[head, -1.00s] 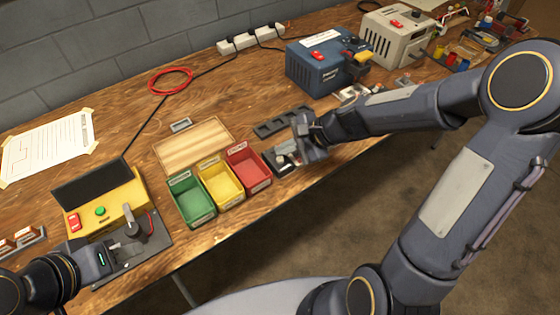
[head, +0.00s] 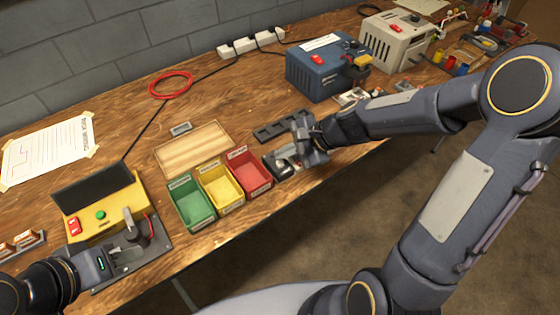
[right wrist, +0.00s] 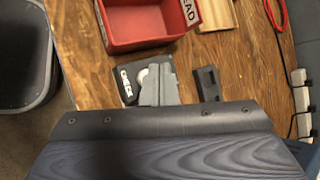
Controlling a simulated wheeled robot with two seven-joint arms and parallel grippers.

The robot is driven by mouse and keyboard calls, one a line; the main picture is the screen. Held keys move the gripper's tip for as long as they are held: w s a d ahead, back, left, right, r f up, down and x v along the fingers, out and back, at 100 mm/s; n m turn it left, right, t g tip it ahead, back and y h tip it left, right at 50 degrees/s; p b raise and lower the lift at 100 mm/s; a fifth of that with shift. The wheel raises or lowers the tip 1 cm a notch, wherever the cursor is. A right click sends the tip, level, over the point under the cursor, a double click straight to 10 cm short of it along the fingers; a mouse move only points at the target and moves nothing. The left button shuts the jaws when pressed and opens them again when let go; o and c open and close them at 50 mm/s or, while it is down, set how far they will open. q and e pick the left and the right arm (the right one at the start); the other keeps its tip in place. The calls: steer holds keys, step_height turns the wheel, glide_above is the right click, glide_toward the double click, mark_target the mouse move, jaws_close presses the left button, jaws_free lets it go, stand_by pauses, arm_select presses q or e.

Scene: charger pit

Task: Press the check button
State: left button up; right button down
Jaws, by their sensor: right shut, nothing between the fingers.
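The check button is a pale round cap (right wrist: 142,78) on a small black box labelled CHECK (right wrist: 125,84) in the right wrist view. The box also shows in the head view (head: 272,165), right of the red bin at the bench's front. My right gripper (right wrist: 160,82) is shut and empty. Its tips overlap the cap in the wrist view and hide part of it; I cannot tell if they touch it. It also shows in the head view (head: 290,154). My left gripper (head: 122,254) is by the yellow tester (head: 105,205); its opening is unclear.
Green (head: 190,205), yellow (head: 221,188) and red (head: 248,172) bins stand in a row left of the check box. A dark slotted holder (head: 280,125) lies behind it. A blue charger unit (head: 325,70) stands further back.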

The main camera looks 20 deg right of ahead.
mark_target(285, 165)
steer(key=shift+f, duration=0.1)
stand_by(0.8)
steer(key=shift+f+b, duration=0.3)
steer(key=shift+b, duration=0.1)
steer(key=shift+f+b, duration=0.4)
steer(key=shift+b, duration=0.05)
stand_by(0.4)
stand_by(0.3)
steer(key=shift+r+p, duration=0.75)
steer(key=shift+r, duration=0.05)
step_height(285, 165, up, 5)
steer(key=p, duration=0.4)
